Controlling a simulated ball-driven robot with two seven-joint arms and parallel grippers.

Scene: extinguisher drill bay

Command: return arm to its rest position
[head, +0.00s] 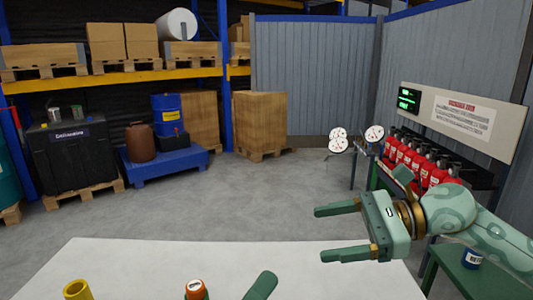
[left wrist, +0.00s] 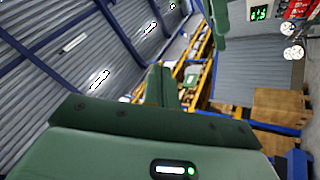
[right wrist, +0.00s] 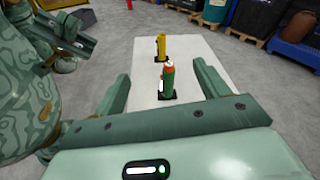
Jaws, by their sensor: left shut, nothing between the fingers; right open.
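In the head view my right gripper (head: 320,234) is open and empty. It is held above the right side of the white table (head: 140,262), fingers toward the left. In the right wrist view the right gripper's fingers (right wrist: 160,88) are wide apart with nothing between them. Only a green finger part of my left gripper (head: 262,285) shows at the bottom edge of the head view. In the left wrist view the left gripper's fingers (left wrist: 160,85) are together and empty, pointing toward the wall and shelving.
An orange-topped green cylinder (right wrist: 168,78) and a yellow cylinder (right wrist: 161,46) stand on the table. Red extinguishers (head: 412,155) stand on a rack at right, near round gauges (head: 374,133). A green side table (head: 455,268) lies under my right arm.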

